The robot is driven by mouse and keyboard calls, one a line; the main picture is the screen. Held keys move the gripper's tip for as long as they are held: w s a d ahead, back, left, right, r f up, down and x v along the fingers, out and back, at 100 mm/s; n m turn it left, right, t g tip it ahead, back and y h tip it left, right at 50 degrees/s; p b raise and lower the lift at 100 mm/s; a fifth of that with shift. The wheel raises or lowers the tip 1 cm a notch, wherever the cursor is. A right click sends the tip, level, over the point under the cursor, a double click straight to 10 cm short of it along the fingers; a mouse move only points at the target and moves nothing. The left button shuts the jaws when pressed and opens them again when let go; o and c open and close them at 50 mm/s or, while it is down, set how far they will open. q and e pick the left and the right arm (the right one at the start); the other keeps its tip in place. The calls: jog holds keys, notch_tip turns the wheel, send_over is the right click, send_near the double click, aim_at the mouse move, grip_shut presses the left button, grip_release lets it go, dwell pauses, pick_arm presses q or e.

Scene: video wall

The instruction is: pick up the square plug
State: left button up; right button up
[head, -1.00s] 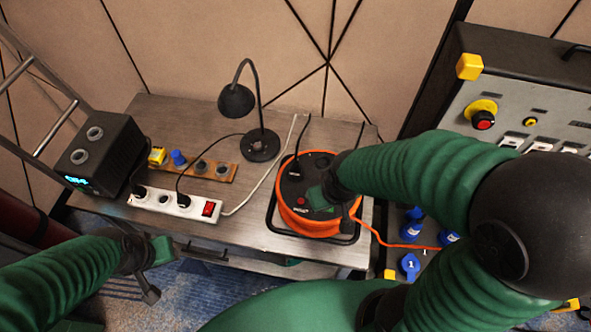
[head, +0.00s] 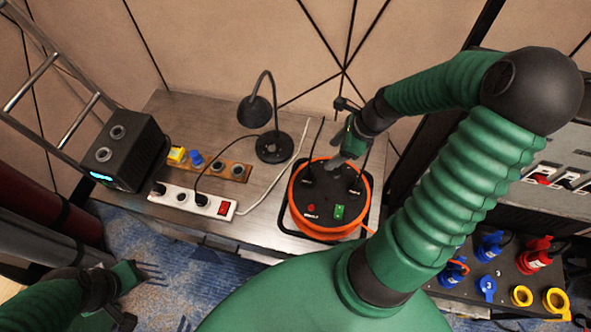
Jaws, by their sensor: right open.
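A yellow, block-shaped plug (head: 177,155) is probably the square plug. It sits at the left end of a wooden strip (head: 243,178) on the table, beside a blue plug (head: 196,160). My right gripper (head: 342,152) is open above the far side of the orange cable reel (head: 297,213), well to the right of the yellow plug and apart from it. Nothing shows in its jaws. My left gripper (head: 124,292) is low at the left, over the floor in front of the table. Its jaws are too unclear to judge.
A white power strip (head: 214,207) lies in front of the wooden strip. A black desk lamp (head: 272,146) stands behind, between strip and reel. A black box (head: 125,150) stands at the table's left end. A socket panel (head: 510,283) is at the lower right.

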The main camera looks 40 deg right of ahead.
aim_at(312, 173)
jog(key=x, duration=0.7)
jog(key=b+x, duration=0.1)
jog(key=x, duration=0.3)
jog(key=shift+a, duration=0.4)
jog(key=shift+w+d+f, duration=0.1)
jog(key=shift+w+f, duration=0.05)
jog(key=shift+f, duration=0.25)
jog(key=p+x, duration=0.1)
jog(key=x, duration=0.3)
jog(key=shift+d+f, duration=0.1)
jog(key=shift+f, duration=0.4)
grip_shut()
